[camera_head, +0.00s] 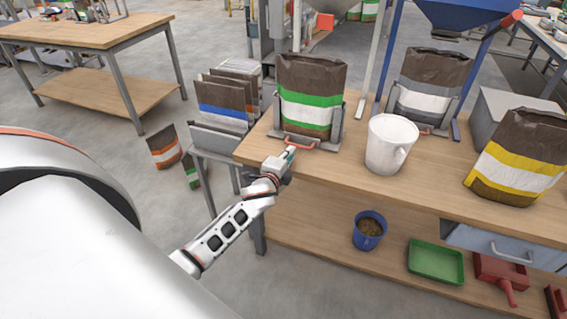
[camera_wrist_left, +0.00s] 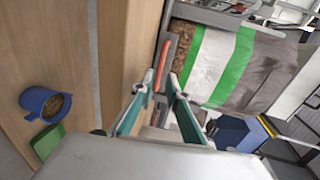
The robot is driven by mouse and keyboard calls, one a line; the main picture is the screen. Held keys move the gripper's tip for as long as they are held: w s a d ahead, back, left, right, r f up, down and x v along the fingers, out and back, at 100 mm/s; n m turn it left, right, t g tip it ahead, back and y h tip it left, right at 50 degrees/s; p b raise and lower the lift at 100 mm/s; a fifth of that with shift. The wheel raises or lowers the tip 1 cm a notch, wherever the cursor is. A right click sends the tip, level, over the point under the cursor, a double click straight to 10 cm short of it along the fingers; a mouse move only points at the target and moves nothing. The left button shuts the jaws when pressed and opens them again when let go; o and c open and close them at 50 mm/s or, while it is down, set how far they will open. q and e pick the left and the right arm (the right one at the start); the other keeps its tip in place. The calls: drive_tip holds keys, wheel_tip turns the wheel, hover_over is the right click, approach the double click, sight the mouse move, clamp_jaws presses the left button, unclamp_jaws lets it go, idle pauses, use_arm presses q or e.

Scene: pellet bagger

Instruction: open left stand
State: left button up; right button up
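The left stand (camera_head: 335,130) is a grey metal holder on the workbench, with an upright brown bag (camera_head: 310,75) with green and white bands in it. A red handle (camera_head: 302,144) is on its front. My left gripper (camera_head: 289,154) is close in front of the handle, at the bench's front edge. In the left wrist view, its two teal fingers (camera_wrist_left: 156,84) are apart. The red handle (camera_wrist_left: 161,62) shows at the gap between the fingertips; I cannot tell whether they touch it. My right gripper is not in view.
A white pitcher (camera_head: 388,143) stands right of the left stand. A second stand holds a grey-banded bag (camera_head: 430,82); a yellow-banded bag (camera_head: 518,155) is farther right. A rack of flat bags (camera_head: 226,95) is at the left. A blue bucket (camera_head: 369,230) stands on the lower shelf.

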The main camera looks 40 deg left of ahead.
use_arm(q)
drive_tip(key=v, duration=0.6)
drive_tip(key=shift+s, duration=0.25)
drive_tip(key=shift+r, duration=0.1)
drive_tip(key=s+d+f+n+g+h, duration=0.2)
drive_tip(key=s+d+f+n, duration=0.3)
drive_tip(key=s+d, duration=0.5)
drive_tip(key=s+d+f+n+g+h, duration=0.2)
drive_tip(key=s+d+f+n+h, duration=0.2)
drive_tip(key=s+d+f, duration=0.6)
drive_tip(key=s+n, duration=0.2)
drive_tip(key=s, duration=0.4)
drive_tip(key=shift+d, duration=0.3)
idle(0.3)
